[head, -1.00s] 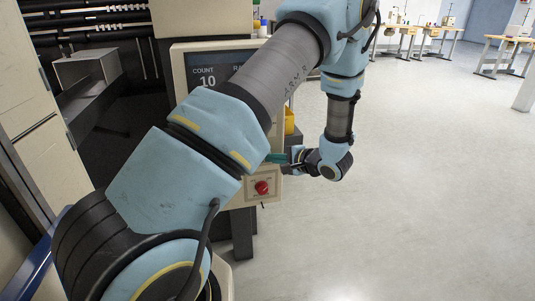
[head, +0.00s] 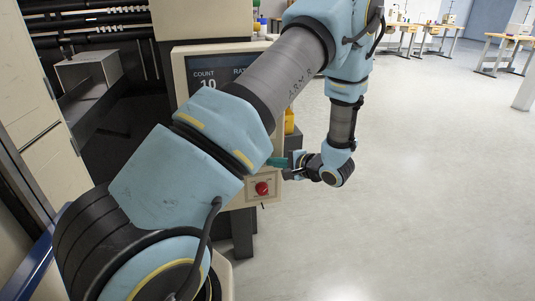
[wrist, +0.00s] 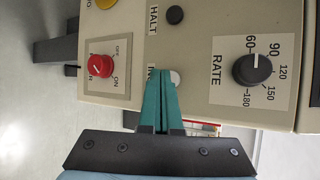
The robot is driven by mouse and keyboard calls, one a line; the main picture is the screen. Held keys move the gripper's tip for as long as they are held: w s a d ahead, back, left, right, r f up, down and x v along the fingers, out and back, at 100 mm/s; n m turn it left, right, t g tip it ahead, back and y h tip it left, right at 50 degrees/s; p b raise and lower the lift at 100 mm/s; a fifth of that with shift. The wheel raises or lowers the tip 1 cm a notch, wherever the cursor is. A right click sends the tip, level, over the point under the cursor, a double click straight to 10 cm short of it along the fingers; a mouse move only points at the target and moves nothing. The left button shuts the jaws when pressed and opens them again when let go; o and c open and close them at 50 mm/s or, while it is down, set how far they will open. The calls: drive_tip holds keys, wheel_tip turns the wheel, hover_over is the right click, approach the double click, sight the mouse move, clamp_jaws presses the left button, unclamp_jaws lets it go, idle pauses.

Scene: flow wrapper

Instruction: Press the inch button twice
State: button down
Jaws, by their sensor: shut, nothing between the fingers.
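The inch button is a pale round button (wrist: 177,77) on the beige control panel (wrist: 200,50) in the wrist view. It is partly hidden behind my fingertips, as is its label, of which only the first letters show. My gripper (wrist: 162,78) is shut and empty, its two teal fingers together, their tips over the left part of the button. I cannot tell whether they touch it or whether it is pushed in. In the head view my gripper (head: 279,162) is at the panel's right side, above the red knob; the inch button is hidden there.
A black halt button (wrist: 175,15) lies above the inch button in the wrist view. A red power knob (wrist: 100,65) is left and a black rate dial (wrist: 252,69) is right. The screen (head: 212,75) reads count 10, partly covered by my arm. Open floor lies right.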

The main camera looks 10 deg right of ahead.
drive_tip(key=s+p, duration=0.1)
drive_tip(key=s, duration=0.2)
drive_tip(key=s+p, duration=0.1)
drive_tip(key=s, duration=0.1)
drive_tip(key=shift+d+p, duration=0.3)
idle(2.6)
